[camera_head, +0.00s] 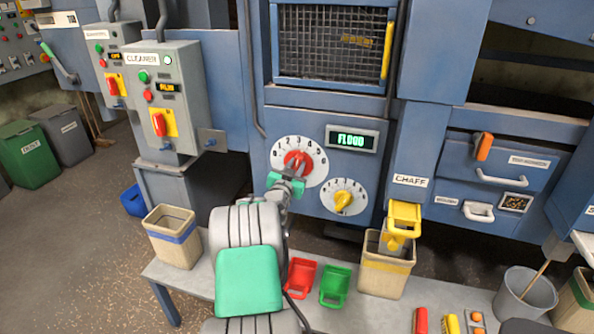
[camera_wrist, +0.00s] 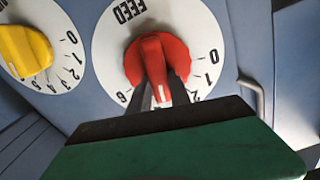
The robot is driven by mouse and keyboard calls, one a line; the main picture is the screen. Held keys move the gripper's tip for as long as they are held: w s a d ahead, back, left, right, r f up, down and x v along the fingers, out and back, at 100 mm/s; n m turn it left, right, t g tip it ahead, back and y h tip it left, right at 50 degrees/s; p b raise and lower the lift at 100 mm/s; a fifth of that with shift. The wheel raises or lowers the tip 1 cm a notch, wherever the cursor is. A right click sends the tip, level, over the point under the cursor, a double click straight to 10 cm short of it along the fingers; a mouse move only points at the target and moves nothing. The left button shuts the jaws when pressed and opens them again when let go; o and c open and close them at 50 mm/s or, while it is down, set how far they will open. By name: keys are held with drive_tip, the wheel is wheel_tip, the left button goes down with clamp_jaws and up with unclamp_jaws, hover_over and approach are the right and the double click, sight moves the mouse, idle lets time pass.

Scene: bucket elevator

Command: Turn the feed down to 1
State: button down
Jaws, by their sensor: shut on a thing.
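The feed dial (camera_head: 318,172) is a white round plate on the blue panel. Its red knob (camera_head: 297,159) also shows in the wrist view (camera_wrist: 155,60), under the word FEED. My gripper (camera_head: 297,170) is shut on the red knob, one dark finger on each side of it. In the wrist view, the knob's white mark lies between the visible 2 on the right and 6 on the left. My fingers and palm hide the numbers between, so the exact setting cannot be read. The green display (camera_head: 352,139) reads FLOOD.
A yellow knob (camera_head: 344,201) on a second white dial sits close at the lower right. A mesh window (camera_head: 331,45) is above.

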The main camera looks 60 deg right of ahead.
drive_tip(key=n+b, duration=0.1)
drive_tip(key=n, duration=0.1)
drive_tip(key=n+b, duration=0.1)
drive_tip(key=n, duration=0.1)
drive_tip(key=n+b, duration=0.1)
drive_tip(key=n, duration=0.1)
drive_tip(key=shift+w+a+f, duration=0.1)
drive_tip(key=shift+w+f, duration=0.1)
drive_tip(key=shift+w, duration=0.2)
drive_tip(key=n, duration=0.2)
drive_tip(key=n+b, duration=0.1)
drive_tip(key=n, duration=0.3)
drive_tip(key=shift+w+f+b, duration=0.1)
drive_tip(key=shift+w+b, duration=0.25)
drive_tip(key=c, duration=1.2)
unclamp_jaws()
drive_tip(key=shift+a, duration=0.1)
drive_tip(key=s+a, duration=0.1)
drive_tip(key=a, duration=0.6)
drive_tip(key=shift+s+a, duration=0.15)
drive_tip(key=shift+a, duration=0.15)
